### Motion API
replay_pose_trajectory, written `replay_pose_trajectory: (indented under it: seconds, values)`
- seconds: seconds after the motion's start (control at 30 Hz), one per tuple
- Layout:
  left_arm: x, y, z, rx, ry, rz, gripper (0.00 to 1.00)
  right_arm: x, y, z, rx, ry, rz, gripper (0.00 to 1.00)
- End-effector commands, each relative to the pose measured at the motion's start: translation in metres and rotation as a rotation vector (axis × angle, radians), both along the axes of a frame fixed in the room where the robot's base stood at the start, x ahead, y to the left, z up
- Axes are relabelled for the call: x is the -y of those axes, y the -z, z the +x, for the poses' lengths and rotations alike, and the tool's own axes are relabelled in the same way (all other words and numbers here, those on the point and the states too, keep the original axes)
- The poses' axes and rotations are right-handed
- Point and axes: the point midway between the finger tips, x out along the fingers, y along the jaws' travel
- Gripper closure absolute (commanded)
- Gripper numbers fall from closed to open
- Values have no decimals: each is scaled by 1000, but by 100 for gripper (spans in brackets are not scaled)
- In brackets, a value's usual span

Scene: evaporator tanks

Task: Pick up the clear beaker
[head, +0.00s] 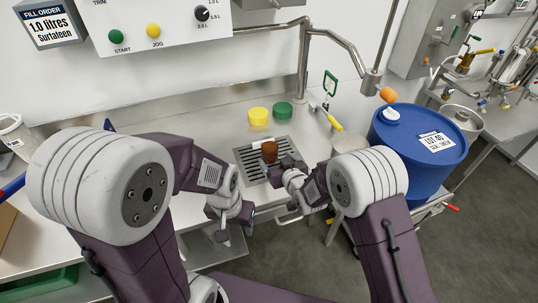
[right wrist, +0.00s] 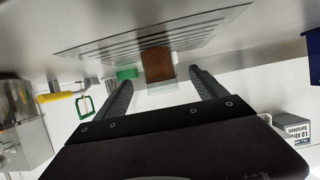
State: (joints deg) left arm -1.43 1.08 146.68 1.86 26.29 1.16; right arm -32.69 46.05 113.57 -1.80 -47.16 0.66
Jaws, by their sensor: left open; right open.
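The clear beaker (head: 269,150) stands on the slotted drain grate (head: 246,158) and holds brown liquid. It also shows in the right wrist view (right wrist: 158,64), which is upside down, with its clear upper part empty. My right gripper (head: 283,172) is open and close to the beaker on its near side. In the right wrist view, its two fingers (right wrist: 160,80) point at the beaker from either side, with gaps on both sides. Whether the beaker is between the tips or just past them, I cannot tell. My left gripper (head: 232,226) is open and empty, near the bench's front edge.
Yellow (head: 258,115) and green (head: 283,110) round items stand behind the grate. A yellow-handled tool (head: 334,122) and a metal pipe (head: 304,75) are at the back. A blue drum (head: 418,140) stands to the right. A control panel (head: 160,25) hangs above the bench.

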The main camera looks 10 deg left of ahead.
Motion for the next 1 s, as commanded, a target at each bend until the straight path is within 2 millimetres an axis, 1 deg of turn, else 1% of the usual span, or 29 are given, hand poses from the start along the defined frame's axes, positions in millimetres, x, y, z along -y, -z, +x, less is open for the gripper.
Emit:
replay_pose_trajectory:
  seconds: [0.03,0.13,0.37,0.5,0.6,0.7,0.87,0.9,0.97,1.0]
  values:
    - [0,2,0,0,0,0,48,-5,5,7,0,0,0,19]
    - [0,4,0,0,0,0,48,-12,10,18,0,1,0,19]
    - [0,6,0,0,0,0,48,-18,15,28,0,1,0,19]
    - [0,11,0,0,0,0,48,-31,25,49,1,1,0,19]
    - [0,12,0,0,0,0,48,-38,29,59,1,1,0,19]
    - [0,12,0,0,0,0,48,-41,31,63,0,1,0,19]
    - [0,12,0,0,0,0,48,-41,30,63,-1,1,0,19]
    - [0,12,0,0,0,0,48,-41,30,63,-1,1,0,22]
    - [0,12,0,0,0,0,48,-41,30,63,-1,1,0,39]
    - [0,12,0,0,0,0,48,-41,30,63,-1,1,0,50]
